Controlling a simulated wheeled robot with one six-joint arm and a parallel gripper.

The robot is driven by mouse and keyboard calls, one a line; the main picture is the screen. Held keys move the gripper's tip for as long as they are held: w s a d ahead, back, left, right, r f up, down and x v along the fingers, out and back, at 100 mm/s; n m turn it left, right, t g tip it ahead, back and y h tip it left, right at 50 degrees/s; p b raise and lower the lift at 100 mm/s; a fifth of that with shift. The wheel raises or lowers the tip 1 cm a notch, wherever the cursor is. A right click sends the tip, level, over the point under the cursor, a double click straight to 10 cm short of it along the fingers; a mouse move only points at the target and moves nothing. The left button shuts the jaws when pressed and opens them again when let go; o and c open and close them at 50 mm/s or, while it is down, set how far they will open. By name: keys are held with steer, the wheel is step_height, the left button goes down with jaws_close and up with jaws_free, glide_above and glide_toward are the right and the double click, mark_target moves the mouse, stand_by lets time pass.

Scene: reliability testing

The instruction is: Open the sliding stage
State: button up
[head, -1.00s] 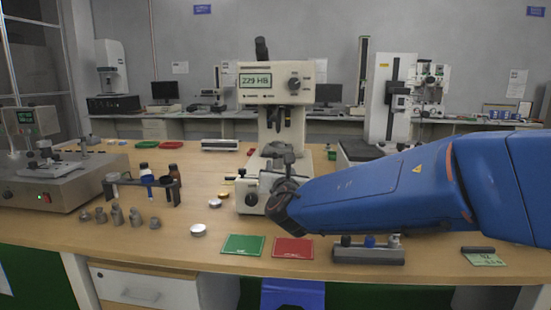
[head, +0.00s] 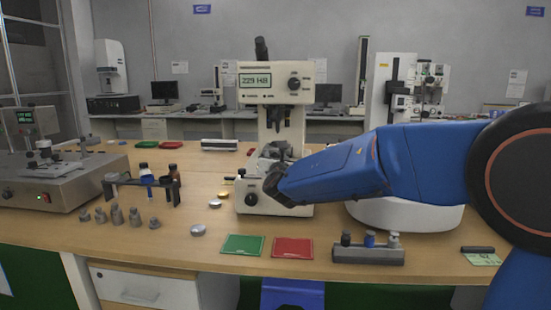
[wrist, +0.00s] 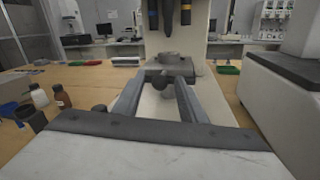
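The hardness tester (head: 275,80) stands on the wooden bench, a tall beige machine with a lit green display. Its grey sliding stage (head: 276,152) sits below the dark turret, just beyond my gripper, which is partly hidden in the head view by my blue wrist. In the wrist view the stage (wrist: 174,64) is straight ahead. The two fingers are apart, one on each side of the knob. I cannot tell whether either finger touches it.
Green (head: 243,245) and red (head: 292,247) trays lie at the bench's front. A block with small weights (head: 368,250) stands right of them. A bottle rack (head: 145,182) and several metal weights are at left. A white rounded machine body (wrist: 285,80) stands close on the right.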

jaws_close()
steer(key=s, duration=0.8)
steer(key=shift+s, duration=0.4)
steer(key=shift+a, duration=0.1)
jaws_free()
steer(key=s+d, duration=0.2)
steer(key=s, duration=1.5)
steer(key=shift+d, duration=0.4)
